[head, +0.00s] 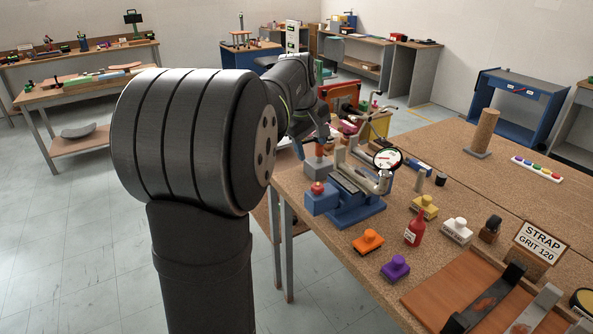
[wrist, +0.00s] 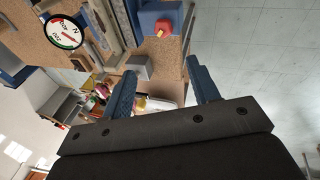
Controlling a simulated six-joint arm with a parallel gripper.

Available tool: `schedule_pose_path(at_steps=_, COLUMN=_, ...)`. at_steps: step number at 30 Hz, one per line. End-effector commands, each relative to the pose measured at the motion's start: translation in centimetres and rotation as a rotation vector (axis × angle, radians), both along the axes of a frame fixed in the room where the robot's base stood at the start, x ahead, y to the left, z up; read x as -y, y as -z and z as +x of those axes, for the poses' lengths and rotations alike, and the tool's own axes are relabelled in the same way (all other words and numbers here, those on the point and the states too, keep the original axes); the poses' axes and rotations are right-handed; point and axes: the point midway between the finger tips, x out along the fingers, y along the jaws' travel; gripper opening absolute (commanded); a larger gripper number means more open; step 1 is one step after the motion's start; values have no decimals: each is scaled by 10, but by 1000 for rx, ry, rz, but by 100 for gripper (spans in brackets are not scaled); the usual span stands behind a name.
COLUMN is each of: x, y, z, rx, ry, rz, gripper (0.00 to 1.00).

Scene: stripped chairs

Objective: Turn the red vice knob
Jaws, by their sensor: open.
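The red knob (head: 318,187) sits on the blue block at the near left end of the blue vice (head: 357,215), on the cork-topped bench. In the wrist view the red knob (wrist: 163,28) is at the top, on its blue block. My gripper (head: 312,138) is behind and above the vice in the head view, apart from the knob. In the wrist view my gripper (wrist: 161,70) has its two blue fingers spread, with nothing held between them. The knob lies beyond the fingertips, roughly in line with the gap. A grey block (wrist: 138,67) is close to the left fingertip.
A round dial gauge (head: 387,159) stands beside the vice. A red bottle (head: 415,229), an orange block (head: 367,242) and a purple block (head: 395,268) stand to the right. A strap sign (head: 541,240) and wooden board (head: 455,290) are further right. Floor lies left of the bench.

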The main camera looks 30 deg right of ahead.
Motion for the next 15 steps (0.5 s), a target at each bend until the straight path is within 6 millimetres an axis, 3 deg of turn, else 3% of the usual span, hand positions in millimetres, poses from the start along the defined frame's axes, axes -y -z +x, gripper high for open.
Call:
schedule_pose_path(at_steps=7, x=33, y=-12, z=21, rx=-181, ry=-367, rz=110, gripper=55)
schedule_pose_path(at_steps=15, x=48, y=-20, z=29, rx=-269, ry=-700, rz=213, gripper=55)
